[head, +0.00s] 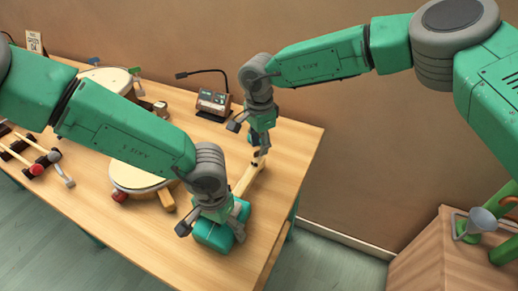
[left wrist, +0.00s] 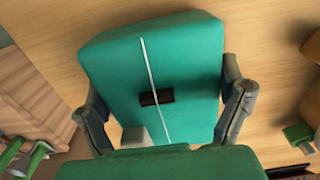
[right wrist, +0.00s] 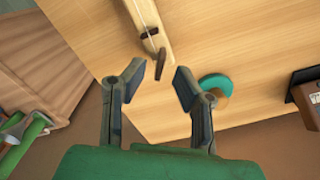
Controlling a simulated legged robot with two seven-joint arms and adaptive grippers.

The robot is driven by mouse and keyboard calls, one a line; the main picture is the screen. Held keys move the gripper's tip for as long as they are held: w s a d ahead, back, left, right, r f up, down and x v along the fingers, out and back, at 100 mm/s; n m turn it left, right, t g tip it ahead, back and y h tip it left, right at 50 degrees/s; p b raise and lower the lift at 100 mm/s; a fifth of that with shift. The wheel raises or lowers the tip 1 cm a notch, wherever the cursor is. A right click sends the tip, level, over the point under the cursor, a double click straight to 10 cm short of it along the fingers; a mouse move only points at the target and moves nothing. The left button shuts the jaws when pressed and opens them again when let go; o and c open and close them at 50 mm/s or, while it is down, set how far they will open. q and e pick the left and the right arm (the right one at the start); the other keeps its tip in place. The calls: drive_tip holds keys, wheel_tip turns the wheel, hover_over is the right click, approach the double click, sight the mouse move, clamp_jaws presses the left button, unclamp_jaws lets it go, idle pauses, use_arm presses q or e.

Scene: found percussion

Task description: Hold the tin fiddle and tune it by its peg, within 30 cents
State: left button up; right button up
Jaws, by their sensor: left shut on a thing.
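The tin fiddle has a green tin body (head: 208,238) near the table's front right edge, and a pale wooden neck (head: 243,180) runs from it toward the back. In the left wrist view its green face (left wrist: 190,65) shows a white string over a dark bridge (left wrist: 156,98). My left gripper (left wrist: 165,115) is shut across the body, one finger on each side. My right gripper (head: 258,148) is above the neck's far end. In the right wrist view its fingers (right wrist: 161,80) are open, with the dark peg (right wrist: 160,65) showing between and just beyond the tips; contact is unclear.
A box with a bent microphone (head: 213,102) stands at the back. Drums (head: 135,178) and a frame with a red ball (head: 37,170) are to the left. A round green piece (right wrist: 215,84) lies near my right gripper. A wooden cabinet (head: 440,255) with a funnel stands at the right.

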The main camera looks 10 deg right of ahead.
drive_tip(key=shift+f, duration=1)
clamp_jaws()
drive_tip(key=shift+w+m, duration=0.1)
drive_tip(key=shift+m, duration=1.3)
use_arm(q)
drive_tip(key=shift+s, duration=0.1)
use_arm(e)
drive_tip(key=shift+r, duration=0.1)
unclamp_jaws()
